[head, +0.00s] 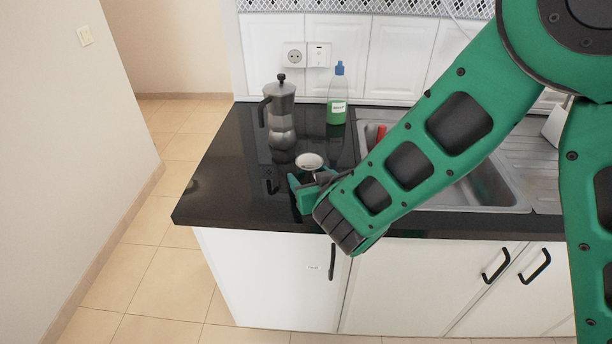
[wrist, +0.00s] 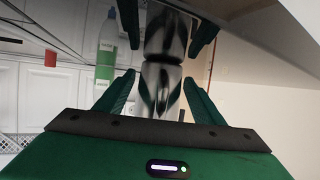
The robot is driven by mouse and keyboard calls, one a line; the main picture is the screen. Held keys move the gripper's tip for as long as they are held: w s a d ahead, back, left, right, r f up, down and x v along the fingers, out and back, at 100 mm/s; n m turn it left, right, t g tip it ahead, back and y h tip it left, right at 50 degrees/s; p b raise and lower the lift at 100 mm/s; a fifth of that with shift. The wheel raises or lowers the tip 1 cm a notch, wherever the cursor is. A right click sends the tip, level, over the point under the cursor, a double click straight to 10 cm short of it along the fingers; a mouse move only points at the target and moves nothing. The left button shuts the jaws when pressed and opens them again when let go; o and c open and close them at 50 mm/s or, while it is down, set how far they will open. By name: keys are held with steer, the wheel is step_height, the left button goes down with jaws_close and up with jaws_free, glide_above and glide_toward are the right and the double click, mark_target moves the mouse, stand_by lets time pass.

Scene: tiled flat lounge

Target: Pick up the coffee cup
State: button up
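The coffee cup (head: 309,161) stands upright on the black counter, with a pale round rim and a dark inside. My gripper (head: 314,185) is low over the counter at the cup's near side, and its fingers partly hide the cup's lower body. In the wrist view, which is upside down, the shiny metallic cup (wrist: 161,90) is between the two green fingers of my gripper (wrist: 160,78). The fingers are apart, one on each side of the cup, with narrow gaps. The glossy counter mirrors the cup and fingers.
A moka pot (head: 281,110) stands behind the cup, and a green bottle with a blue cap (head: 337,112) stands behind to the right. A steel sink (head: 470,190) is to the right, under my arm. The black counter (head: 225,165) is clear on the left.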

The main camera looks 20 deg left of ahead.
steer(key=c, duration=0.9)
steer(key=shift+r, duration=0.25)
